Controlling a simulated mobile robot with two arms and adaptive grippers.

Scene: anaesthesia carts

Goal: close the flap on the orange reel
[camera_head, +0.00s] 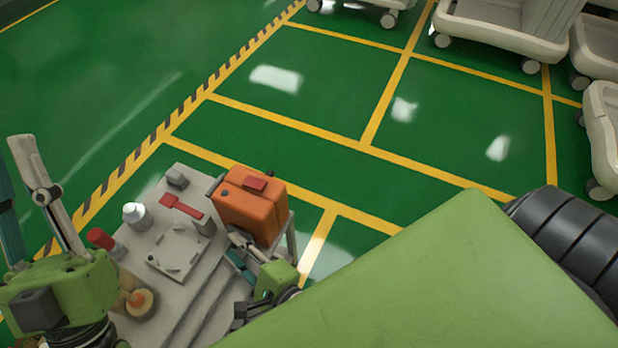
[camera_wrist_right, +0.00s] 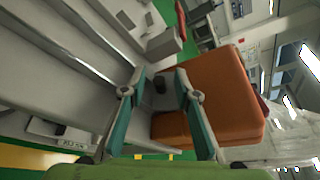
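The orange reel (camera_head: 248,212) is a boxy orange case at the right edge of the cart top. A small red piece (camera_head: 255,184) lies on its top; I cannot tell whether this is the flap. My right gripper (camera_head: 232,249) is open beside the reel's near lower side. Its spread fingers show in the right wrist view (camera_wrist_right: 160,76), with nothing gripped. My left gripper (camera_head: 14,150) is raised at the far left, open and empty, away from the reel.
The grey cart top (camera_head: 150,228) carries a red-handled item (camera_head: 183,207), a white-capped jar (camera_head: 137,216), a red-capped item (camera_head: 101,239) and a square frame (camera_head: 178,252). Pale carts (camera_head: 500,35) stand at the back right. Green floor beyond the reel is clear.

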